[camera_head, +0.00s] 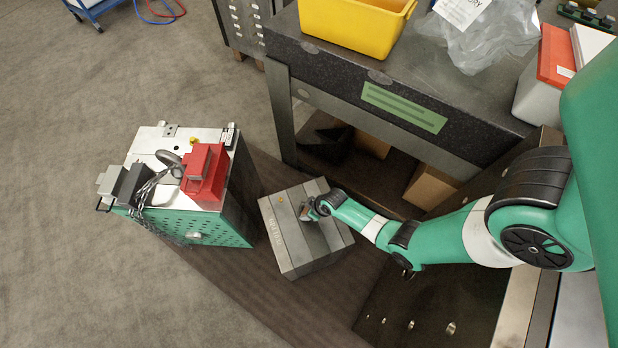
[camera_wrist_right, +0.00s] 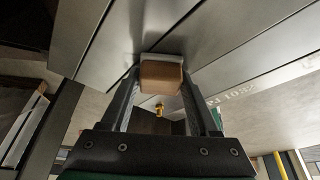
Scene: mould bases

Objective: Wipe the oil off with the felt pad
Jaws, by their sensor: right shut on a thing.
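A grey steel mould base (camera_head: 287,240) with stamped lettering on its side stands on the brown floor strip in the middle of the head view. My right gripper (camera_head: 309,210) is over its top face. In the right wrist view, the gripper (camera_wrist_right: 160,82) is shut on a brown block with a pale layer on its far side, the felt pad (camera_wrist_right: 161,76). The pale side is at the grey steel of the mould base (camera_wrist_right: 215,38) and seems to touch it. I cannot make out any oil. My left gripper is not in view.
A green perforated cart (camera_head: 160,228) with a red block (camera_head: 205,175) and chain stands to the left. A dark stone-topped bench (camera_head: 340,68) with a yellow bin (camera_head: 355,25) and plastic bag (camera_head: 475,40) stands behind. Open floor (camera_head: 60,280) lies at the far left.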

